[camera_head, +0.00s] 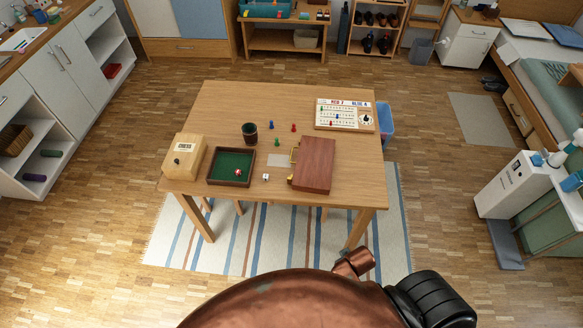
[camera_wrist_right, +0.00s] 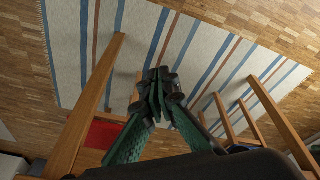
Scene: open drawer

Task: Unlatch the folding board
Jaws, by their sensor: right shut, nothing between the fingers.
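The folding board (camera_head: 314,166) is a closed reddish-brown wooden case lying flat near the front right of the wooden table (camera_head: 220,105). Small brass-coloured pieces show along its left side, one near the middle (camera_head: 294,154) and one near the front corner (camera_head: 290,180). They are too small to tell whether a latch is fastened. My right gripper (camera_wrist_right: 157,92) shows only in the right wrist view, with its green fingers brought together and empty. Behind it are the striped rug and wooden legs, and the board is not in that view. My left gripper is in neither view.
A scoreboard (camera_head: 344,122) stands behind. A striped rug (camera_head: 270,245) lies below. The table's back left is clear.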

